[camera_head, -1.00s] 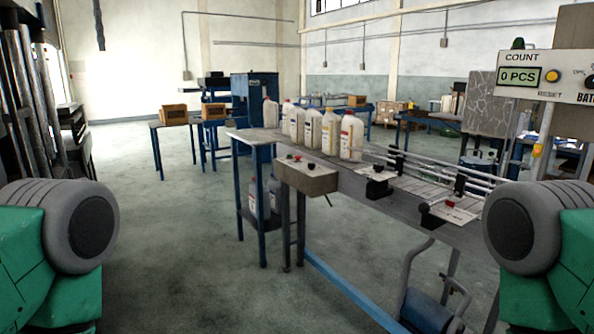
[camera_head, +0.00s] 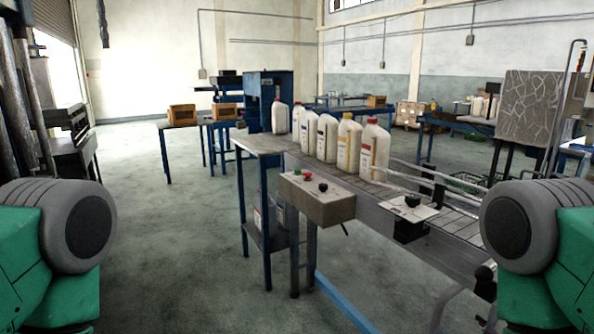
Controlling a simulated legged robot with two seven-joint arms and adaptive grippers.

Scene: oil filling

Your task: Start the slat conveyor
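The slat conveyor (camera_head: 452,222) runs from the centre toward the lower right. A grey control box (camera_head: 318,207) is fixed on its near side at the left end, with a green button (camera_head: 297,172), a red button (camera_head: 308,175) and a black knob (camera_head: 323,187) on its sloped top. Several white jugs (camera_head: 374,150) stand in a row at the conveyor's left end. Only green and grey parts of my two arms show at the left and right edges; both grippers are out of view.
A blue-legged table (camera_head: 258,146) adjoins the conveyor's left end, with jugs on its lower shelf. A table with brown boxes (camera_head: 182,115) stands farther back. A black rack (camera_head: 75,145) is at the left. The floor (camera_head: 165,240) left of the conveyor is clear.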

